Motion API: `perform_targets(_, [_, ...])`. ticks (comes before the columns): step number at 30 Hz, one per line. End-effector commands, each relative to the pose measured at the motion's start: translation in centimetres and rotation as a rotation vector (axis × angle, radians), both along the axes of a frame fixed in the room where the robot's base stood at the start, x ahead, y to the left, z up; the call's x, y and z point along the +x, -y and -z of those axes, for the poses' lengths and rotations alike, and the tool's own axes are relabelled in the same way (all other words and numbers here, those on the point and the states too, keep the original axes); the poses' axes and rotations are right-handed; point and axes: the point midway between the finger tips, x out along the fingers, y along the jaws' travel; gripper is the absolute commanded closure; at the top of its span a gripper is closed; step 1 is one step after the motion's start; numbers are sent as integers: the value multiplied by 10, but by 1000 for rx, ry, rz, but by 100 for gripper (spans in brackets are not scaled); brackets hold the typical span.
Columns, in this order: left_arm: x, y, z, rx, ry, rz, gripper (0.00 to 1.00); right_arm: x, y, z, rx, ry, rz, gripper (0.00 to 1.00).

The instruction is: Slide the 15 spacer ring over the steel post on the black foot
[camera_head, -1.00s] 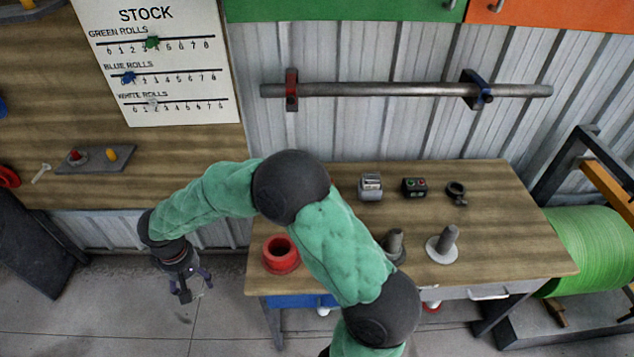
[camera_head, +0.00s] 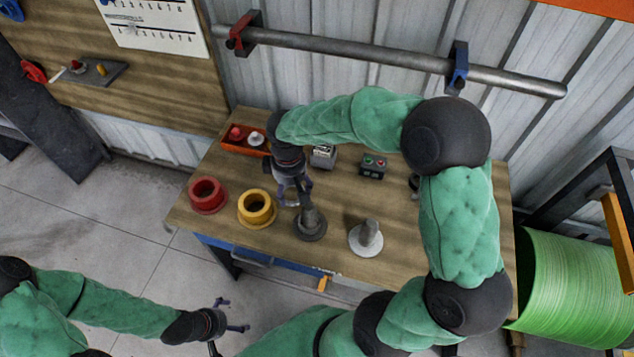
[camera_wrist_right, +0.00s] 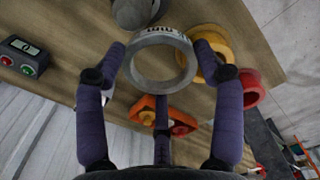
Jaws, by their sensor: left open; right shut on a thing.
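My right gripper (camera_head: 291,199) is over the table, its fingers shut on a grey spacer ring. The ring (camera_wrist_right: 135,71) shows well in the right wrist view, with partly readable dark lettering on its rim; its hole looks empty. The steel post (camera_head: 307,203) stands upright on the black foot (camera_head: 311,233), just right of the ring and very close in the head view. I cannot tell the height gap between them. A dark grey round thing, apparently the foot (camera_wrist_right: 140,12), is cut off at the wrist view's top. My left gripper (camera_head: 232,318) is open and empty, low at the left.
A yellow ring (camera_head: 247,214) and a red ring (camera_head: 204,207) lie left of the black foot. A second post on a pale foot (camera_head: 366,249) stands to its right. Behind are a red tray (camera_head: 232,148), a scale-like device (camera_head: 323,158) and a button box (camera_head: 373,166).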

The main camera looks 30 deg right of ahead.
Motion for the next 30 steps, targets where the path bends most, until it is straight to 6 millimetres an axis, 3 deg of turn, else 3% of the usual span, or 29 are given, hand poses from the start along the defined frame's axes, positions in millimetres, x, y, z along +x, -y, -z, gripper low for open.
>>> perform_targets(10, [1, -1, -9, 0, 1, -3, 3, -28, 24, -17, -1, 3, -295, 72])
perform_targets(25, [0, 0, -11, 0, 1, -1, 3, -30, 25, -17, -1, 1, -320, 72])
perform_targets(30, [0, 0, -5, 0, 1, -1, 3, -30, 25, -8, -2, 0, -321, 72])
